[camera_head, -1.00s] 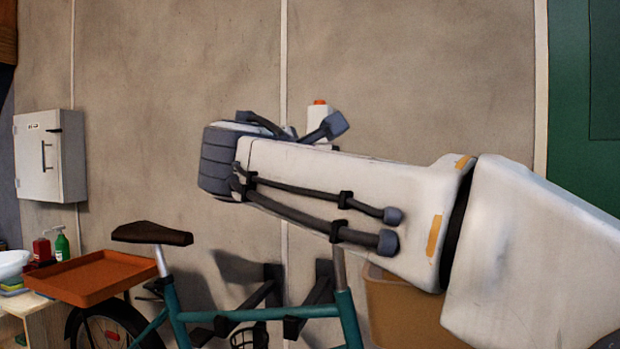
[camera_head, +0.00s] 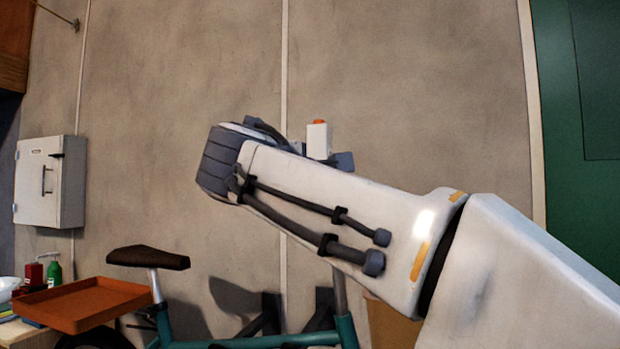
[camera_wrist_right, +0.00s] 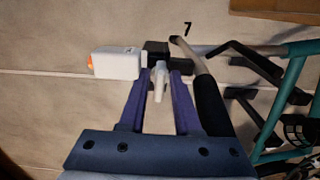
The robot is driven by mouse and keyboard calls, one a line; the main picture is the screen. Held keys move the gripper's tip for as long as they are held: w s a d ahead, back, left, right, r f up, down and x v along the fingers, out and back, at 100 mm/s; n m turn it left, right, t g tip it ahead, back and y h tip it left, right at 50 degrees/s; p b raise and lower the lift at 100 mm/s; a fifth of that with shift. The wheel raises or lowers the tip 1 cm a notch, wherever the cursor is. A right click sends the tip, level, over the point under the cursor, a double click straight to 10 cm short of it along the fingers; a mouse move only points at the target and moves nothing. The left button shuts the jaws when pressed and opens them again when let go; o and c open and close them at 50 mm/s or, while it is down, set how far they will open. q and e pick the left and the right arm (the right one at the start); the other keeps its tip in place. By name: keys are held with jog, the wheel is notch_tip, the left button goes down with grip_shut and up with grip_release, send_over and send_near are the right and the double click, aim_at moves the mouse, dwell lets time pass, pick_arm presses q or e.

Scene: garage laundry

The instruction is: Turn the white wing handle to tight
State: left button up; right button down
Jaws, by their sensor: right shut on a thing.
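The white wing handle (camera_wrist_right: 159,82) shows in the right wrist view, between the fingertips of my right gripper (camera_wrist_right: 160,78). The two purple-blue fingers are shut on it from either side, and its narrow end points back toward the palm. A black block (camera_wrist_right: 156,49) sits just beyond it, with a white box with an orange end (camera_wrist_right: 117,63) to its left. In the head view the white box (camera_head: 319,138) shows behind my right arm, while the handle and the right fingers are hidden. My left gripper is not in view.
A teal bicycle frame (camera_wrist_right: 297,85) and a handlebar with a dark grip (camera_wrist_right: 209,100) lie close right of the gripper in the wrist view. In the head view, a brown saddle (camera_head: 148,257), an orange tray (camera_head: 82,304) and a wall cabinet (camera_head: 42,182) stand left.

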jog(key=shift+f, duration=0.1)
jog(key=c, duration=0.9)
grip_release()
jog(key=b+v, duration=0.1)
jog(key=v, duration=0.9)
jog(key=shift+s+a, duration=0.1)
jog(key=shift+s, duration=0.15)
jog(key=shift+a, duration=0.1)
